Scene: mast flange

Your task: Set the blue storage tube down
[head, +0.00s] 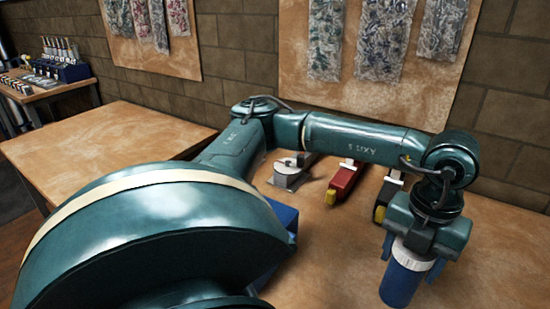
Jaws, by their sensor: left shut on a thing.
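The blue storage tube (402,285) hangs upright, tilted slightly, at the lower right in the head view. It has a white collar near its top. My left gripper (415,250) is shut on it around the collar, pointing down. The tube is over the tan worktable (345,265); I cannot tell whether its lower end touches the surface. My right gripper is not in view.
Behind the tube stand a grey round device (291,176), a red tool with a yellow end (345,182) and a dark yellow-ended tool (385,200). My arm partly hides a blue object (287,216). Bare tabletop shows left of the tube. A brick wall is behind.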

